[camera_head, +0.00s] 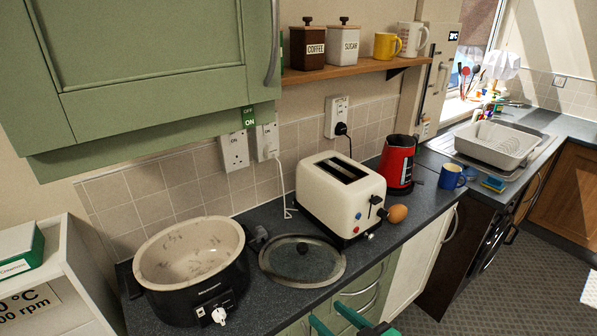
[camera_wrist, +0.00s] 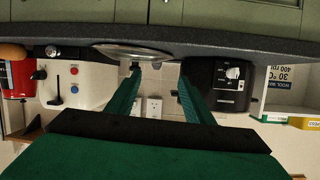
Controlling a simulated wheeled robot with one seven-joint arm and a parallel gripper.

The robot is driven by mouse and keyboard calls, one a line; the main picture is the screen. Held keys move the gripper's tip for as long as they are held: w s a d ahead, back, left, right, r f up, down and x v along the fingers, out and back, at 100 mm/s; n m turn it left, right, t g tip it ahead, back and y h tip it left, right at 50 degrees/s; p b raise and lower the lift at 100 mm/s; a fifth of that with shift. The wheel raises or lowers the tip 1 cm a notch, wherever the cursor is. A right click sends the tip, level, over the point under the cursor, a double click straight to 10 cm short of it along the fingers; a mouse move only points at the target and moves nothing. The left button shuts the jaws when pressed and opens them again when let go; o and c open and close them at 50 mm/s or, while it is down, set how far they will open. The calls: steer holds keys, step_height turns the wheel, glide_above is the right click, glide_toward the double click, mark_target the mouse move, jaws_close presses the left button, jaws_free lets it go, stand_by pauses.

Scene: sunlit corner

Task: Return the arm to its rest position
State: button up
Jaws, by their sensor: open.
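My gripper (camera_head: 332,315) shows at the bottom edge of the head view, in front of the worktop's front edge. Its two green fingers are apart. In the wrist view, which is upside down, my gripper (camera_wrist: 159,76) is open with nothing between the fingers. The fingers point towards the worktop and the tiled wall. Most of my arm is out of the head view.
On the worktop (camera_head: 250,308) stand a black slow cooker (camera_head: 205,290), its glass lid (camera_head: 302,260), a cream toaster (camera_head: 335,205), an egg (camera_head: 398,214), a red kettle (camera_head: 399,163) and a blue mug (camera_head: 450,177). A green wall cupboard (camera_head: 150,70) overhangs the left. Floor (camera_head: 500,285) is clear at right.

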steer(key=s+a+f+m+t+h, duration=0.1)
steer(key=s+a+f+m+h, duration=0.15)
steer(key=s+f+m, duration=0.4)
steer(key=s+a+f+m+h, duration=0.1)
steer(key=s+f+h, duration=0.3)
steer(key=f, duration=0.6)
steer(key=s+a+r+n+t, duration=0.1)
steer(key=s+a+r, duration=0.1)
steer(key=s, duration=0.8)
steer(key=s+a+r+t+h, duration=0.1)
steer(key=s+a+r, duration=0.1)
steer(key=s, duration=0.8)
steer(key=shift+n, duration=0.35)
